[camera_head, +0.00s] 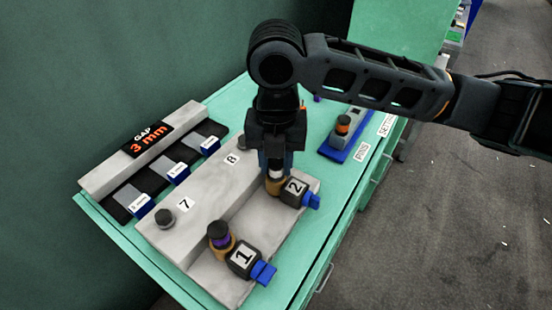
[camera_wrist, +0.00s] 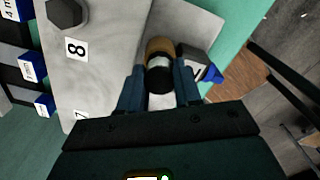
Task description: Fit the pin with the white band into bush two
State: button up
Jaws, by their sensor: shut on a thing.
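The pin with the white band (camera_head: 276,174) is between the fingers of my gripper (camera_head: 275,163), which is shut on it. In the head view the pin stands upright right over bush two (camera_head: 275,187), a brass ring beside the block labelled 2 (camera_head: 294,190). Its lower end meets or overlaps the bush; I cannot tell how deep it sits. In the wrist view the pin's dark part (camera_wrist: 159,79) shows between the fingertips (camera_wrist: 159,88), with the brass bush (camera_wrist: 159,46) just beyond. My fingers hide part of the pin.
Dark bolts stand by labels 7 and 8. A rack of gauges (camera_head: 127,197) lies left. A blue tray (camera_head: 337,152) with an orange-banded pin (camera_head: 343,125) lies right.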

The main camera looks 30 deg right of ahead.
aim_at(276, 162)
jog(key=o, duration=1.1)
jog(key=shift+o, duration=0.2)
notch_tip(276, 162, up, 8)
jog(key=shift+f, duration=0.1)
